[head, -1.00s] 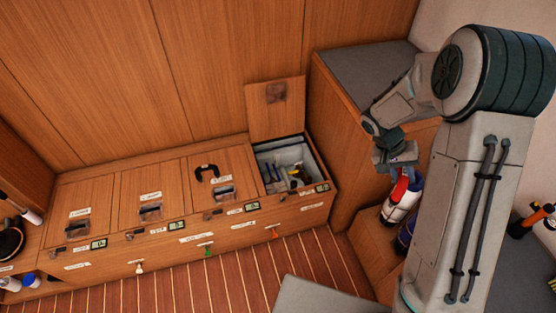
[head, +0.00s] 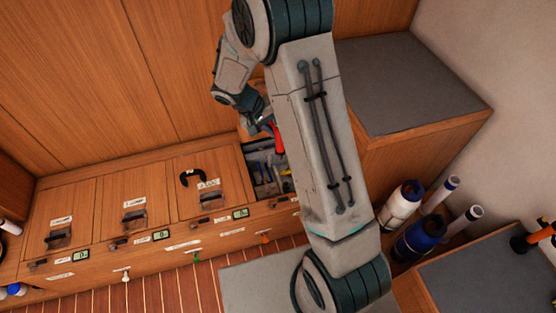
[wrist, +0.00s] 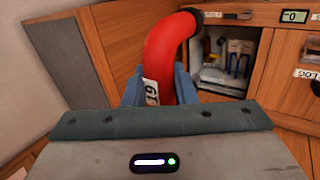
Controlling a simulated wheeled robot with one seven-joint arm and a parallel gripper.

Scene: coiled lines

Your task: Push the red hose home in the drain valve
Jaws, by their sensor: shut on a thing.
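My gripper (wrist: 158,86) is shut on the red hose (wrist: 168,50), its two blue-grey fingers on either side of it. The hose bends to the right in the wrist view, with a dark end at the top and a white tag below. In the head view the red hose (head: 278,138) shows beside my gripper (head: 262,123), in front of or above the open locker; the arm hides part of it. Small fittings stick out along the locker front: white (head: 126,276), green (head: 196,257) and orange (head: 265,238). I cannot tell which is the drain valve.
The open locker (head: 247,160) holds several tools. Closed lids with latches lie to its left, one bearing a black clamp-like piece (head: 191,177). Bottles (head: 400,204) and white tubes stand at the right. A grey-topped bench (head: 405,85) is behind my arm.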

